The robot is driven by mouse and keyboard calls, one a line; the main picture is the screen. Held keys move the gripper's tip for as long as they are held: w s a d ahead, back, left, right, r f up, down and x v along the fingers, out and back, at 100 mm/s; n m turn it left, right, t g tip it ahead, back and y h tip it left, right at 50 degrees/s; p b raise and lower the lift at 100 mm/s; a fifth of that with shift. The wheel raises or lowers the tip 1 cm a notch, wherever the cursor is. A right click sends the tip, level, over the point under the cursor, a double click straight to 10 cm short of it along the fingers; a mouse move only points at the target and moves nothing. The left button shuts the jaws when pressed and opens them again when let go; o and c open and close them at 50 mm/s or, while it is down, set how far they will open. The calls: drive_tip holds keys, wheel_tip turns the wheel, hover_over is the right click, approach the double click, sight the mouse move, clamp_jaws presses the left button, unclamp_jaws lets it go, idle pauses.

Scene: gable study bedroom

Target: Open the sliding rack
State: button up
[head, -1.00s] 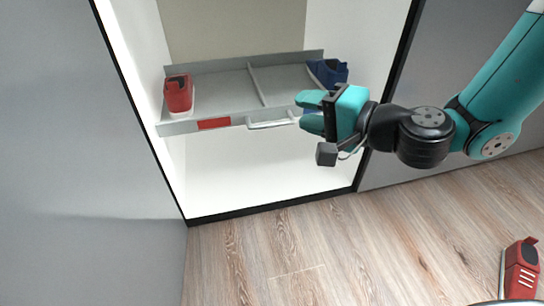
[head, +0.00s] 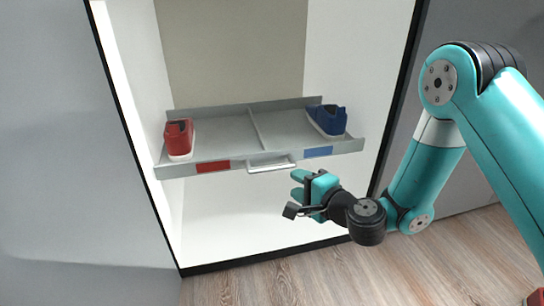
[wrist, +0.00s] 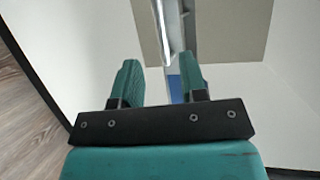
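The sliding rack (head: 217,127) is a grey tray inside a white cabinet niche, with a raised rim and a middle divider. Its light bar handle (head: 271,165) is at the centre of the front edge, between a red label (head: 213,167) and a blue label (head: 318,152). My gripper (head: 296,185) is open and empty, just below and in front of the handle's right end, apart from it. In the wrist view, the open fingers (wrist: 160,84) show with the bar handle (wrist: 168,30) ahead of and between them.
A red shoe (head: 179,139) stands in the rack's left compartment, a blue shoe (head: 327,119) in the right one. Black-edged cabinet sides (head: 380,165) flank the opening. Wood floor (head: 285,274) lies in front. A red thing (head: 536,298) is cut off at the lower right.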

sight(274, 170)
drive_tip(key=p+x, duration=0.1)
drive_tip(key=x, duration=0.8)
drive_tip(key=shift+w+a+f, duration=0.1)
drive_tip(key=shift+a, duration=0.05)
drive_tip(key=shift+x, duration=0.8)
drive_tip(key=shift+c, duration=0.2)
clamp_jaws()
